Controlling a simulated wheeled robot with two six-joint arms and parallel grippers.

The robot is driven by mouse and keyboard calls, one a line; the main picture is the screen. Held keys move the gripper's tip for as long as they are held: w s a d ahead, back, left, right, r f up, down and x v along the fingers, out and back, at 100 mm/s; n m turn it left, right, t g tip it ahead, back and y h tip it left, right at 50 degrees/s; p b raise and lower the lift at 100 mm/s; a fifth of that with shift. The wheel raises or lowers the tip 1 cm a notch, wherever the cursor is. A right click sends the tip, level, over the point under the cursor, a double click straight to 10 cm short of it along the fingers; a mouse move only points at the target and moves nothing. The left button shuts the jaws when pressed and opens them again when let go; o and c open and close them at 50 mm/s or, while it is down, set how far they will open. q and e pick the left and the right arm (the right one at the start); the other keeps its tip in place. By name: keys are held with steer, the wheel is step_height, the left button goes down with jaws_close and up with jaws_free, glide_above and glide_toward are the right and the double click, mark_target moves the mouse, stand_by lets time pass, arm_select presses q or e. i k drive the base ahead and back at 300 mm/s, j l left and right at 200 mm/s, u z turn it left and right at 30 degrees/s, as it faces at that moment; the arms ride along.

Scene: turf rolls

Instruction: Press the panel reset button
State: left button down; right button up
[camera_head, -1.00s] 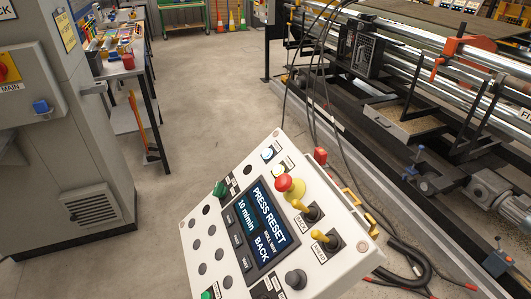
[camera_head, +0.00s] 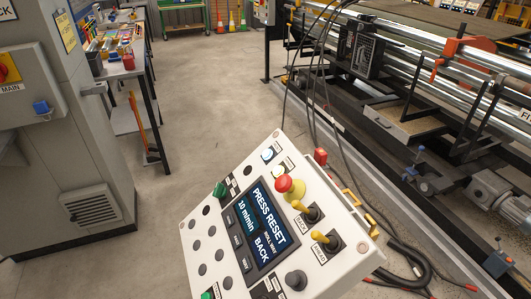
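A light-coloured control panel (camera_head: 222,256) stands tilted at the bottom centre. Its dark screen (camera_head: 256,226) reads "PRESS RESET", "10 m/min" and "BACK". A red mushroom button (camera_head: 284,184) on a yellow base sits near the panel's upper right. A lit whitish-blue button (camera_head: 267,153) and a pale yellow lit button (camera_head: 278,171) are near the top corner. A green knob (camera_head: 219,189) is left of the screen. The labels beside the small buttons are too small to read, so I cannot tell which one is reset. Neither gripper shows.
Two yellow-handled levers (camera_head: 326,238) stick up from the panel's right side. A long roller machine (camera_head: 400,100) fills the right. A grey cabinet (camera_head: 90,120) and a workbench (camera_head: 122,68) stand at left. The concrete floor (camera_head: 210,100) between is clear. Cables hang behind the panel.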

mark_target(267, 154)
steer(key=i+l+u, duration=0.15)
steer(key=l+u, duration=0.25)
steer(key=l, duration=0.4)
steer(key=l+u, duration=0.35)
steer(key=l, duration=0.45)
steer(key=i, duration=0.05)
